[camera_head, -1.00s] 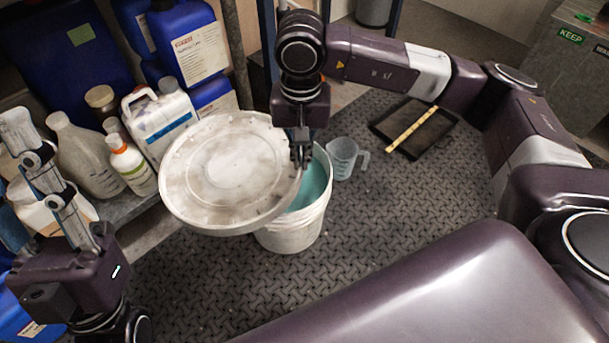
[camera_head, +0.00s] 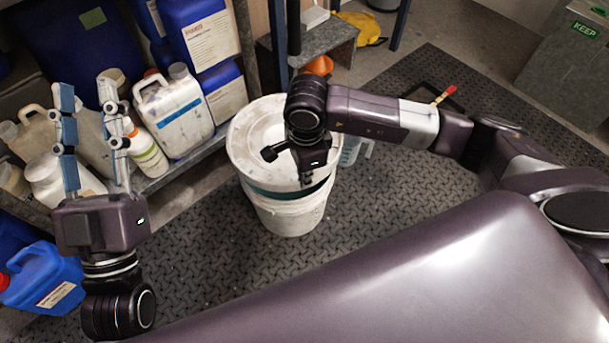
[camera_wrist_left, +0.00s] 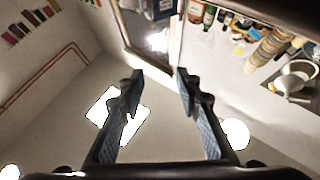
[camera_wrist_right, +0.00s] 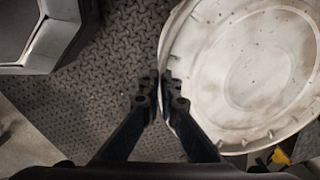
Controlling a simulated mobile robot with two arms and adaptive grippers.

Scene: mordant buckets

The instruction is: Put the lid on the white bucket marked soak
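The round off-white lid (camera_head: 250,150) is over the white bucket (camera_head: 290,215), shifted toward the bucket's far left. A strip of teal liquid shows between the lid's near edge and the bucket rim. I cannot tell whether the lid touches the rim. My right gripper (camera_head: 306,180) is shut on the lid's near right edge; the right wrist view shows its fingertips (camera_wrist_right: 159,88) pinching the rim of the lid (camera_wrist_right: 255,70). My left gripper (camera_head: 92,95) is open and empty, fingers pointing up, away at the left; it also shows in the left wrist view (camera_wrist_left: 158,85). No soak marking is readable.
A clear measuring jug (camera_head: 352,150) stands right behind the bucket, partly hidden by my right arm. Shelves with white bottles (camera_head: 172,110) and blue canisters (camera_head: 205,40) line the left. A grey step (camera_head: 330,45) is behind. The patterned mat (camera_head: 215,240) in front is clear.

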